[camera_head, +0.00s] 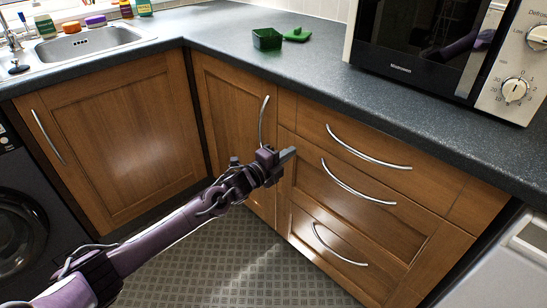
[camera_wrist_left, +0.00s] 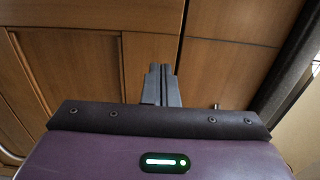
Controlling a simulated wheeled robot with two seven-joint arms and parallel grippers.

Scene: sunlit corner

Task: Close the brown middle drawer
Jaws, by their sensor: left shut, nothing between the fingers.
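The brown middle drawer (camera_head: 335,196) is a wooden front with a curved silver handle, between the top drawer (camera_head: 313,122) and the bottom drawer (camera_head: 302,232). I cannot tell how far its front stands out from the others. My left gripper (camera_head: 289,155) is shut and empty at the left end of the middle drawer, left of its handle. Whether its tips touch the wood is unclear. In the left wrist view, the shut fingers (camera_wrist_left: 160,72) point at brown wooden fronts (camera_wrist_left: 225,68). My right gripper is not in view.
A cabinet door (camera_head: 228,100) stands left of the drawers, and another door (camera_head: 120,140) is further left. A microwave (camera_head: 420,45), a green container (camera_head: 267,39) and a sink (camera_head: 85,42) are along the worktop (camera_head: 215,40). The floor (camera_head: 225,265) is clear.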

